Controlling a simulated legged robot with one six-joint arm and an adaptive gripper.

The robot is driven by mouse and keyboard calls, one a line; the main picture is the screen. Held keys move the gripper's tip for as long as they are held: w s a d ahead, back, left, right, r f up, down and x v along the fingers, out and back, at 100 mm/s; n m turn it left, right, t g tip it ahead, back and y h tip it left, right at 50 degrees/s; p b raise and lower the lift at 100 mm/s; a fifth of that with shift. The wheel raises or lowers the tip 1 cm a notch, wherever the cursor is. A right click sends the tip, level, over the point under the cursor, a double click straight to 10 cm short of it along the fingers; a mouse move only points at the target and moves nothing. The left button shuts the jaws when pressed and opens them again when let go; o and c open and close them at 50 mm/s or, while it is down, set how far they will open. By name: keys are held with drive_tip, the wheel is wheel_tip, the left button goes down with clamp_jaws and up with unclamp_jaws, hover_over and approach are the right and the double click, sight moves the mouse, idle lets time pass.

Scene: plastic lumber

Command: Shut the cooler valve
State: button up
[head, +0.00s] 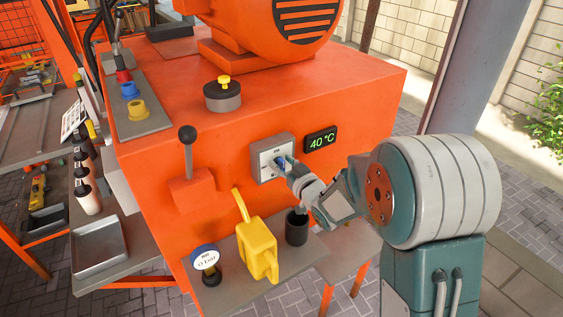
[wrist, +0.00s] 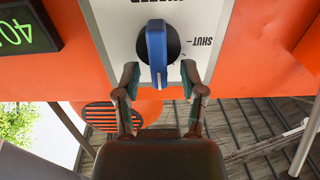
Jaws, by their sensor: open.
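The cooler valve is a blue bar handle (wrist: 156,50) on a black round base, set on a white plate (head: 262,168) on the orange machine's front. The wrist view shows the plate upside down, with a SHUT label (wrist: 201,42) to the right of the handle. The handle stands upright in that view, not in line with the SHUT mark. My gripper (wrist: 160,78) is open, with one finger on each side of the handle's near end and gaps to both. In the head view my gripper (head: 287,166) partly covers the blue handle.
A green display (head: 320,139) reading 40 °C sits right of the plate. A black-knobbed lever (head: 188,150) is to the left. Below are a yellow jug (head: 257,250), a dark cup (head: 297,228) and a gauge (head: 206,260). A yellow-knobbed button (head: 223,94) is on top.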

drive_tip(key=shift+w+a, duration=0.2)
drive_tip(key=shift+w, duration=0.05)
clamp_jaws()
